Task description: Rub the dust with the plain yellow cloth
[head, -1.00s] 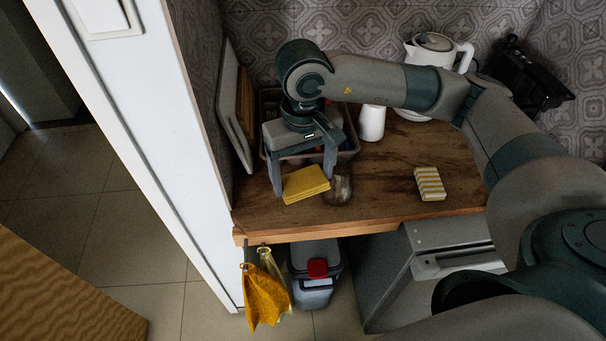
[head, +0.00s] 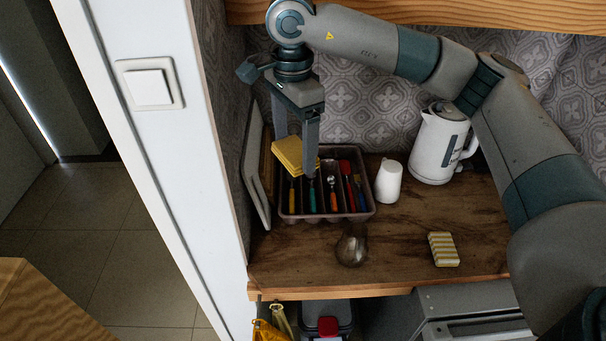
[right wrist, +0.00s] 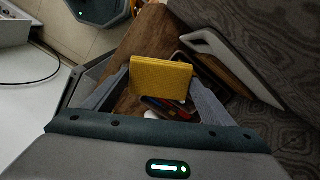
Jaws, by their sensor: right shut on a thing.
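The plain yellow cloth (head: 291,152), a folded flat block, is held in my right gripper (head: 296,157) above the left part of the cutlery tray. In the right wrist view the cloth (right wrist: 160,78) sits between the two fingers. A yellow-and-white striped cloth (head: 443,249) lies apart on the right of the wooden counter (head: 400,268). A rounded grey-brown smudge (head: 352,246) shows on the counter in front of the tray; I cannot tell for sure whether it is the dust. My left gripper is not in view.
The cutlery tray (head: 368,209) holds several coloured-handled utensils. A white cup (head: 388,181) and a white kettle (head: 434,148) stand to its right. Boards (head: 254,178) lean at the left wall. The counter's front middle is mostly clear.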

